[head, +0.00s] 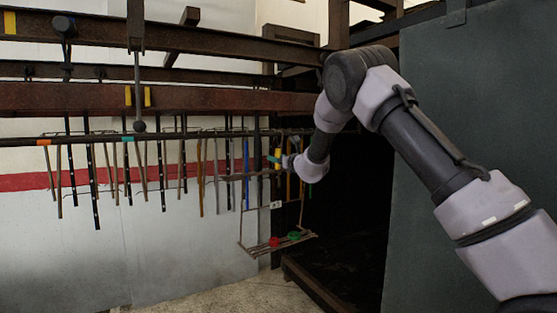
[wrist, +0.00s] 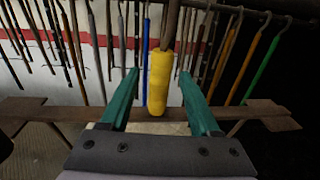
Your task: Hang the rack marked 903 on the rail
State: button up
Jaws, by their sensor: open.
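A hanging rack (head: 241,217) with a thin frame and a low shelf holding red and green pieces is right of centre in the head view. It bears a small white tag (head: 275,204), too small to read. My gripper (head: 276,160) is at the rack's upper part. In the wrist view my gripper (wrist: 163,95) is open, with its green fingers on either side of a yellow grip (wrist: 160,82), a gap showing at each side. A brown crossbar (wrist: 65,113) runs behind the fingers. The dark rail (head: 90,139) with orange and teal bands runs across the left.
Several thin hooked rods (head: 94,185) hang close together along the rail; blue (wrist: 146,60), orange (wrist: 229,60) and green (wrist: 262,70) ones are near my gripper. Heavy beams (head: 60,98) cross above. A grey panel (head: 470,120) stands at right. Floor (head: 240,295) is clear below.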

jog(key=shift+f, duration=0.15)
jog(key=s+d+r+n+g+y, duration=0.1)
jog(key=s+d+r+n+g, duration=0.3)
jog(key=s, duration=0.6)
jog(key=s+d+r+n+g+y, duration=0.1)
jog(key=s+d+r+n, duration=0.35)
jog(key=s, duration=0.45)
jog(key=s+d+r+n+g+y, duration=0.1)
jog(key=s+d+r+n+g, duration=0.3)
jog(key=s, duration=0.6)
jog(key=s+d+f+n+h, duration=0.3)
jog(key=s+d+n+h, duration=0.2)
jog(key=s+d, duration=0.5)
jog(key=s+d+f+n+t+h, duration=0.1)
jog(key=s+d+f+n+h, duration=0.2)
jog(key=s+d+n+h, duration=0.3)
jog(key=s+d+n, duration=0.1)
jog(key=s+d, duration=0.4)
jog(key=shift+s+d+f, duration=0.2)
jog(key=shift+s+d, duration=0.05)
jog(key=shift+d, duration=0.15)
jog(key=shift+a+n, duration=0.1)
jog(key=shift+n, duration=0.25)
